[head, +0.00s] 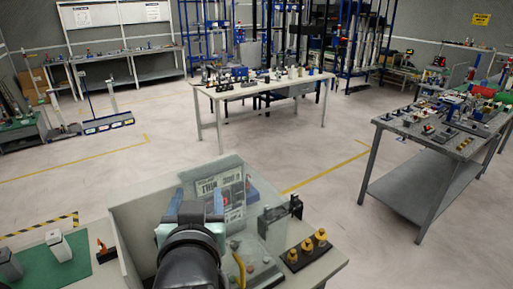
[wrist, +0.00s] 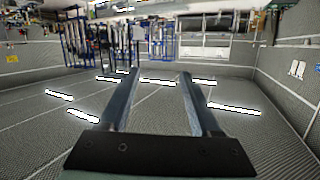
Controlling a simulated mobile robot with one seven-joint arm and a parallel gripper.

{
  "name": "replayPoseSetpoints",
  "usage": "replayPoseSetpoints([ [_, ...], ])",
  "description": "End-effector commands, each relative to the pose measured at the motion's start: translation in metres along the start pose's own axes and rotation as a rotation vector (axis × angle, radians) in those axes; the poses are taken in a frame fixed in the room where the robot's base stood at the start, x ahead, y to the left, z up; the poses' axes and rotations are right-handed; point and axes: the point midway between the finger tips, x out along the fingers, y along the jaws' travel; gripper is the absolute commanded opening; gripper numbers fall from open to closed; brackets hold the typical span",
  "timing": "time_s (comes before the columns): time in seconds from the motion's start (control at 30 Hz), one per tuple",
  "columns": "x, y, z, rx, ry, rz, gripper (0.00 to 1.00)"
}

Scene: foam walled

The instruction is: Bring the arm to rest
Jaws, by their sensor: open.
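My gripper (head: 196,208) is raised above the near workbench in the head view, in front of a pale walled fixture (head: 140,222). In the wrist view my gripper (wrist: 158,75) has its two bluish fingers well apart. Nothing is between them. The wrist picture is upside down, with the ceiling lights low and the shelving at the top, so the gripper points out across the room. It touches nothing that I can see. My dark arm link hides part of the fixture and bench behind it.
Yellow-topped parts on a black strip (head: 306,249) stand right of the fixture. A green mat (head: 88,259) with light blocks lies at left. A white table (head: 262,86) and a grey table (head: 425,140) stand farther off. Open floor (head: 200,145) lies between.

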Motion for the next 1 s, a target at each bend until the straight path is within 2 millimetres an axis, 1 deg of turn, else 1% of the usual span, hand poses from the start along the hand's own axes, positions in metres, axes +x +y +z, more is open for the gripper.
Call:
replayPoseSetpoints([
  [0.03, -0.01, 0.009, -0.038, -0.003, 0.116, 0.008, 0.64],
  [0.07, -0.018, 0.013, -0.059, -0.007, 0.183, 0.012, 0.64],
  [0.1, -0.03, 0.019, -0.087, -0.013, 0.272, 0.019, 0.64],
  [0.17, -0.052, 0.027, -0.127, -0.027, 0.406, 0.031, 0.64],
  [0.2, -0.07, 0.032, -0.152, -0.037, 0.496, 0.039, 0.64],
  [0.27, -0.097, 0.038, -0.185, -0.055, 0.622, 0.054, 0.64],
  [0.3, -0.116, 0.041, -0.204, -0.066, 0.7, 0.063, 0.64],
  [0.37, -0.143, 0.045, -0.227, -0.083, 0.804, 0.077, 0.64],
  [0.4, -0.16, 0.047, -0.239, -0.094, 0.865, 0.085, 0.64],
  [0.5, -0.193, 0.05, -0.26, -0.115, 0.977, 0.102, 0.64],
  [0.6, -0.21, 0.051, -0.269, -0.128, 1.036, 0.112, 0.64],
  [0.7, -0.216, 0.051, -0.272, -0.133, 1.055, 0.115, 0.64],
  [1.0, -0.215, 0.051, -0.272, -0.131, 1.052, 0.114, 0.64],
])
